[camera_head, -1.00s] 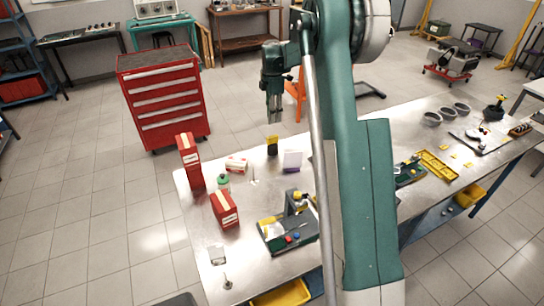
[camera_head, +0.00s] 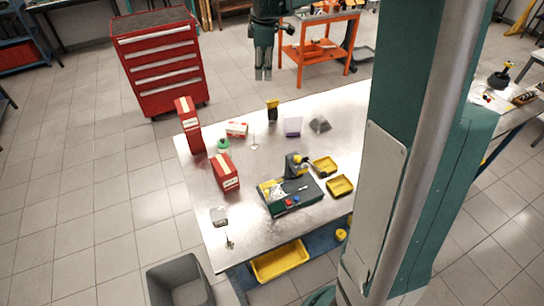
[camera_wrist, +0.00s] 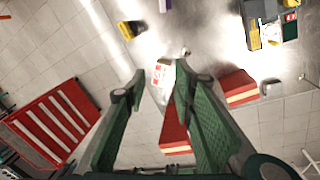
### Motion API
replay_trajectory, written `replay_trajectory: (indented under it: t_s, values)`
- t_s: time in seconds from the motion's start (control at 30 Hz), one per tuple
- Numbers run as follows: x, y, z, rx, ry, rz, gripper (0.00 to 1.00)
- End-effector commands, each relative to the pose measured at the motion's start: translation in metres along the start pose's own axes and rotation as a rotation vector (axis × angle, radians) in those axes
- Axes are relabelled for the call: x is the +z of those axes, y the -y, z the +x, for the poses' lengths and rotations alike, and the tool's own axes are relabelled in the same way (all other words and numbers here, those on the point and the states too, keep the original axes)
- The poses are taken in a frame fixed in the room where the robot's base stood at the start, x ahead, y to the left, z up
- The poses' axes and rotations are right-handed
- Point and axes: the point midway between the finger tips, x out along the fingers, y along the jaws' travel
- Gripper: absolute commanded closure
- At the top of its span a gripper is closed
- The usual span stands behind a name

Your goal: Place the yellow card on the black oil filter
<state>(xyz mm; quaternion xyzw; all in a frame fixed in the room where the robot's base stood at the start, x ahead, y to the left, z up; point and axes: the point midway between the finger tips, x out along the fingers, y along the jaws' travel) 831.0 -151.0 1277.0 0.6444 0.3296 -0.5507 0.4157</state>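A small black block with a yellow upper part (camera_head: 272,108) stands near the far edge of the metal table; it also shows at the upper left of the wrist view (camera_wrist: 129,30). It may be the black oil filter with the yellow card on it, but it is too small to tell. My gripper (camera_head: 263,77) is above and beyond the table's far edge in the head view, apart from that block. In the wrist view my gripper (camera_wrist: 158,80) has its fingers spread with nothing held between them.
Red boxes (camera_head: 226,173), a red-and-white box (camera_head: 237,129), a green bottle (camera_head: 223,146) and a tool tray (camera_head: 290,196) stand on the table (camera_head: 245,225). A red drawer cabinet (camera_head: 160,62) and an orange cart (camera_head: 320,50) stand behind.

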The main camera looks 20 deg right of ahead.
Motion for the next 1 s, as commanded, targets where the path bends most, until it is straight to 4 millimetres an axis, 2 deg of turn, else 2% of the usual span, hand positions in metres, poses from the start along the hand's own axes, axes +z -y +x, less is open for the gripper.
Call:
replay_trajectory:
  t_s: [0.2, 0.5, 1.0]
  values:
    - [-0.004, 0.041, -0.029, 0.040, -0.018, 0.106, 0.74]
    - [-0.006, 0.098, -0.060, 0.089, -0.051, 0.255, 0.74]
    - [-0.001, 0.195, -0.092, 0.158, -0.129, 0.506, 0.74]
